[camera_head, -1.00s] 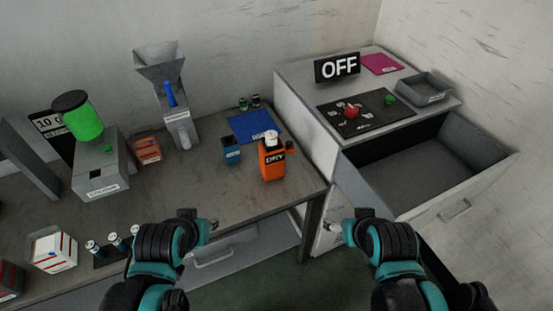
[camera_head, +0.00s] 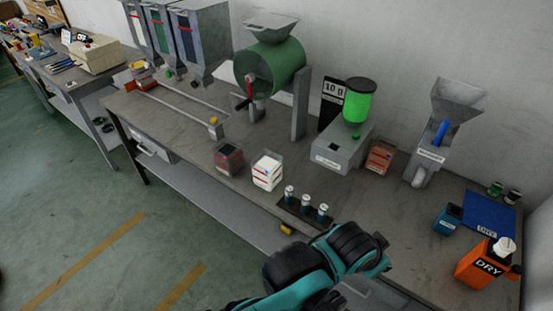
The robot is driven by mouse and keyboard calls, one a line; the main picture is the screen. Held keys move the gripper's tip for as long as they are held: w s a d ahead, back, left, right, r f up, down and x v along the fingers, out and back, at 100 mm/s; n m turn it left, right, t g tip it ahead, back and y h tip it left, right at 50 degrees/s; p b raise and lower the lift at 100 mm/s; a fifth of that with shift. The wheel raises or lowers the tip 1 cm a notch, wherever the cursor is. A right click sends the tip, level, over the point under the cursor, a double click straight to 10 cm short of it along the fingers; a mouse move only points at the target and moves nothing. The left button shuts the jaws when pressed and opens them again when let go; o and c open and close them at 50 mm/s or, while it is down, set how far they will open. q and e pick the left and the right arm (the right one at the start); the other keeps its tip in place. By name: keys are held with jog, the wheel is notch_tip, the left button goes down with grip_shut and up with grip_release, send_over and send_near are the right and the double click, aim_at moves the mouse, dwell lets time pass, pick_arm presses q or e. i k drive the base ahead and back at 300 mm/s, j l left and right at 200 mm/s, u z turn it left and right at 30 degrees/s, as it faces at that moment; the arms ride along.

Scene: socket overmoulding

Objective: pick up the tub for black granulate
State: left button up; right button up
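Several small clear tubs with red and white labels stand on the workbench. One tub with dark contents (camera_head: 228,159) sits near the front edge, left of a tub with white contents (camera_head: 267,171). An orange-red tub (camera_head: 380,157) stands beside the grey machine, and another tub (camera_head: 143,73) is at the far left by the hoppers. The labels are too small to read, so I cannot confirm which is for black granulate; the dark one looks likeliest. My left gripper (camera_head: 377,256) is over the bench's front edge, apart from the tubs; its fingers are unclear. My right gripper is out of view.
Tall hoppers (camera_head: 200,45) and a green drum (camera_head: 270,68) stand at the back. A rack of vials (camera_head: 306,208) is at the front edge. An orange DRY container (camera_head: 485,266) and blue mat (camera_head: 489,212) are at right. Floor is free at left.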

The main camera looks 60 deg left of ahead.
aim_at(227, 154)
jog(key=u, duration=2.45)
jog(key=i+j+z, duration=0.15)
jog(key=i+z, duration=0.25)
jog(key=i, duration=0.75)
